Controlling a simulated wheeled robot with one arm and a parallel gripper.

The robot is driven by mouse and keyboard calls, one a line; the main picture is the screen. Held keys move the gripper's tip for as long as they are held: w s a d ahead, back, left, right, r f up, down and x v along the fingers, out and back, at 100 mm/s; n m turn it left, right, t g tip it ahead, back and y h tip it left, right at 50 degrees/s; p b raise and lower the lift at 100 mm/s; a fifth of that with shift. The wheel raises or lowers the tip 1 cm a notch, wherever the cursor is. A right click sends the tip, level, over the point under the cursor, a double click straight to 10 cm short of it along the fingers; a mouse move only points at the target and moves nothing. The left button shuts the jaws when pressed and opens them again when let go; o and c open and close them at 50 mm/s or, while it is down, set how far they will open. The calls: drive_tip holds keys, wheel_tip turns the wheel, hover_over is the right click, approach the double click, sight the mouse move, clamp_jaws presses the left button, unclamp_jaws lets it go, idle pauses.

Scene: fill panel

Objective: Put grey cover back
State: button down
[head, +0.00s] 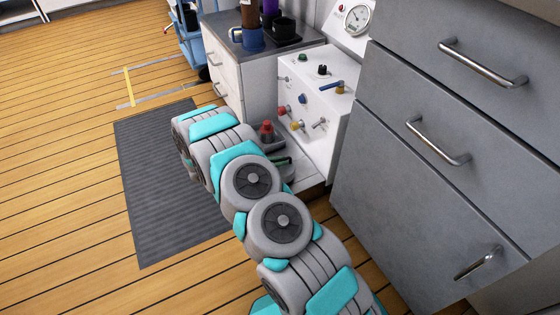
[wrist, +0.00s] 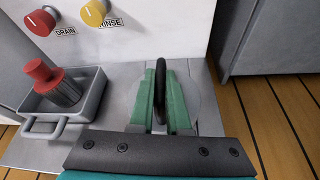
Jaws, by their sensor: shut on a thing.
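My gripper (wrist: 160,88) has green fingers shut on a dark upright loop handle (wrist: 160,65). A flat, round grey cover (wrist: 197,98) shows beneath and around the fingers in the wrist view, apparently the part that bears the handle. The cover lies over or very close to the light grey ledge (wrist: 120,90) at the foot of the white panel; I cannot tell whether it touches. What is under it is hidden. In the head view my gripper (head: 281,161) is partly hidden by my arm, low in front of the panel (head: 310,100).
A grey tray (wrist: 100,92) with a red-capped container (wrist: 58,85) stands left of my gripper. Red (wrist: 40,21) and yellow (wrist: 95,12) knobs marked DRAIN and RINSE stick out above. A grey drawer cabinet (head: 400,190) stands close on the right. The floor mat (head: 160,190) is mostly clear.

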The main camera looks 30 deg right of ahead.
drive_tip(key=shift+f, duration=0.25)
drive_tip(key=c, duration=0.9)
unclamp_jaws()
